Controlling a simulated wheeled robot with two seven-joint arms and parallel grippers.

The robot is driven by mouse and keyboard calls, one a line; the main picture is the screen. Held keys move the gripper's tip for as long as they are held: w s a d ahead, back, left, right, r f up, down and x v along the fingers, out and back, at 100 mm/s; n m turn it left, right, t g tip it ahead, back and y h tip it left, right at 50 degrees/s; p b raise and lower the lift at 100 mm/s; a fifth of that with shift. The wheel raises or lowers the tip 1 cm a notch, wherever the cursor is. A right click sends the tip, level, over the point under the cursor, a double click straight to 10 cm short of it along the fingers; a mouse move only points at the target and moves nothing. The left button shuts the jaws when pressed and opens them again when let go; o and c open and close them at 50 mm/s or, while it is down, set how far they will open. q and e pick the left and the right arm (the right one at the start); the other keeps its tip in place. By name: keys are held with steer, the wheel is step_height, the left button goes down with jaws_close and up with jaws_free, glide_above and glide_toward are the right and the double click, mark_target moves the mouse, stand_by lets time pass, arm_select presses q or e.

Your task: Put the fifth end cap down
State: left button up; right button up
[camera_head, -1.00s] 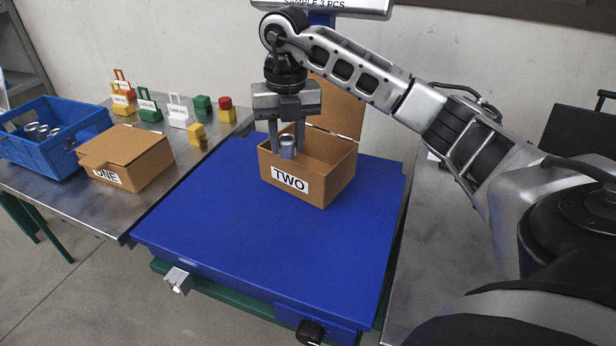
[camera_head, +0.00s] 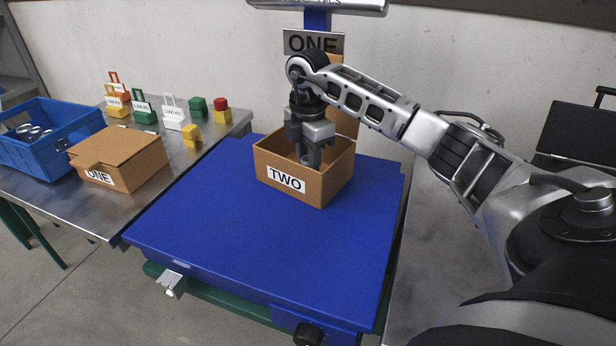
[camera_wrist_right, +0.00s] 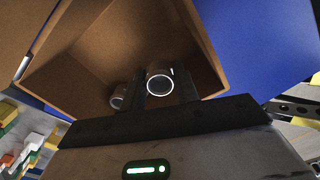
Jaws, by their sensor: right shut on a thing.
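The open cardboard box labelled TWO (camera_head: 322,187) stands on the blue scale platform (camera_head: 250,225). My right gripper (camera_head: 309,160) reaches down inside it, its fingertips partly hidden by the front wall. In the right wrist view my right gripper (camera_wrist_right: 161,90) is shut on a metal end cap (camera_wrist_right: 160,74), a short cylinder with a bright round rim. Another end cap (camera_wrist_right: 118,97) is in the box, just left of the held one. I cannot tell whether the held cap touches the box floor. My left gripper is not in view.
A closed box labelled ONE (camera_head: 125,160) and a blue crate (camera_head: 45,150) with metal parts stand on the left table. Coloured weights (camera_head: 172,112) stand behind them. A ONE sign (camera_head: 313,42) hangs behind my arm. The platform's front is clear.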

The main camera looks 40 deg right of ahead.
step_height(320, 180, down, 4)
steer(key=shift+r+b, duration=0.25)
steer(key=shift+b, duration=0.25)
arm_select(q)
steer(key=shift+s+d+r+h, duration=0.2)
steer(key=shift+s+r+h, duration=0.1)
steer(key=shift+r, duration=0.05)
arm_select(e)
steer(key=o, duration=1)
steer(key=shift+f, duration=0.15)
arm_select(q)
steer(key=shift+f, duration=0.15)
arm_select(e)
steer(key=shift+o, duration=0.2)
